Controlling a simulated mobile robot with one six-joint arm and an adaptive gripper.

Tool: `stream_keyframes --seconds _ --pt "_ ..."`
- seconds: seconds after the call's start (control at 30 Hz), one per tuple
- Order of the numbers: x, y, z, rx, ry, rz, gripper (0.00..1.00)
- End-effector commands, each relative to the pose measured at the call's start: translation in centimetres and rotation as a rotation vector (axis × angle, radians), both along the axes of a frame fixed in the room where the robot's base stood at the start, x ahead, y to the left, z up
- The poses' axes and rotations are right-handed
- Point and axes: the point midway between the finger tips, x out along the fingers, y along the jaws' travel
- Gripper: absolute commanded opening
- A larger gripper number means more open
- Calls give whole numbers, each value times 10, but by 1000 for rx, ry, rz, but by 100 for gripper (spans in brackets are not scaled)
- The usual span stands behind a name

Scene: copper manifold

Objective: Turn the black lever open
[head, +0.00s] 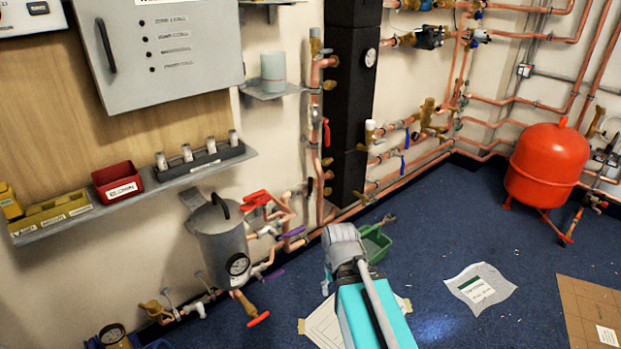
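No part is clearly marked as the black lever. A curved black handle (221,206) stands on top of a grey cylindrical vessel (222,245) low on the wall, left of my arm. A longer black handle (105,46) is upright on the grey cabinet door at the upper left. I cannot tell whether either is the lever. My teal and grey arm reaches up from the bottom middle, right of the vessel and apart from it. My gripper's fingers do not show.
Copper pipes with red levers (257,199) and purple levers (293,231) surround the vessel. A shelf with a red bin (118,183) juts out above left. A red tank (547,165) is at right.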

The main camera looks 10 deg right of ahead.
Motion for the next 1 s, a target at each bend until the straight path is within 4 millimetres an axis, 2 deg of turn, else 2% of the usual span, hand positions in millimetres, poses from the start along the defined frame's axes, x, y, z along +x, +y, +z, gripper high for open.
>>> stream_keyframes --seconds 0.03,0.23,1.0 --pt "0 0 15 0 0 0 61" --pt "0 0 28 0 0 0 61" --pt "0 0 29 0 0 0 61"
